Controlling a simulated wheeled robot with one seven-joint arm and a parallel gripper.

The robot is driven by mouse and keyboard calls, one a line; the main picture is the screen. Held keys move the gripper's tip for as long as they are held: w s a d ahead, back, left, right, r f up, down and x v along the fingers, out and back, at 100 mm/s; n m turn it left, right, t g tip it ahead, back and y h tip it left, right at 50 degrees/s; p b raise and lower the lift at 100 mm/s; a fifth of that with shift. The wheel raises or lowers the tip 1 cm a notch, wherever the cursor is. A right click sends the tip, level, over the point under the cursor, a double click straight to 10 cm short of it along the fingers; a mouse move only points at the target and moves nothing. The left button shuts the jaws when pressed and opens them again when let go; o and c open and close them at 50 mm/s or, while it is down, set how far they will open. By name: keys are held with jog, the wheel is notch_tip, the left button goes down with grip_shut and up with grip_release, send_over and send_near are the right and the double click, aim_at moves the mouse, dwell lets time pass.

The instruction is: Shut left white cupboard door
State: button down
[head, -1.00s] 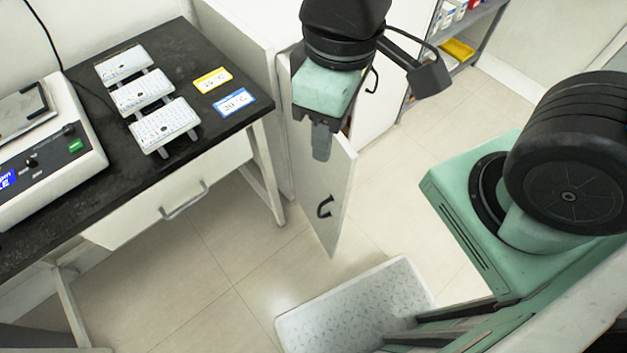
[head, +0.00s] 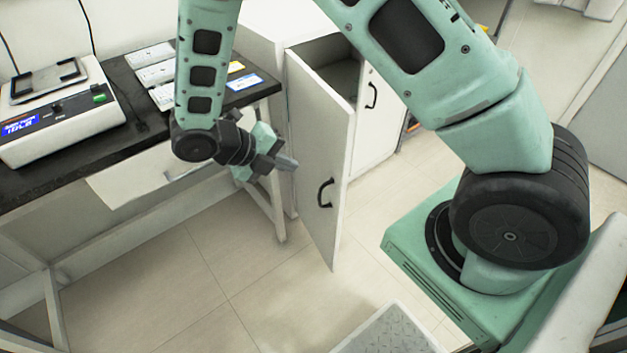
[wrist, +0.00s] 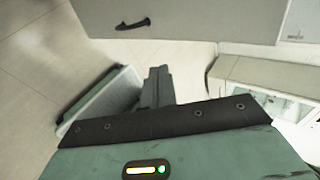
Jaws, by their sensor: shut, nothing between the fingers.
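The left white cupboard door (head: 318,130) stands open, swung out from the white cupboard, with a black handle (head: 325,192) on its outer face. In the wrist view the door (wrist: 190,20) runs across the top, with its handle (wrist: 132,24) at upper left. My gripper (head: 287,163) is shut and empty. It is to the left of the door, on the side of its handle face, and looks apart from it. The cupboard's dark inside (head: 340,75) shows behind the door. The gripper's closed fingers (wrist: 158,86) also show in the wrist view.
A black-topped bench (head: 130,110) with a white scale (head: 60,110) stands at the left. Its leg (head: 277,210) is close to my gripper. The right cupboard door (head: 375,115) is closed. The tiled floor (head: 220,270) in front is clear.

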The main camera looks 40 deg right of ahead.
jog(key=b, duration=0.1)
send_near(341, 171)
notch_tip(341, 171, down, 4)
jog(key=d, duration=0.3)
jog(key=shift+s+d+f+b, duration=0.1)
jog(key=shift+s+b, duration=0.25)
jog(key=shift+s+d, duration=0.1)
jog(key=shift+d, duration=0.4)
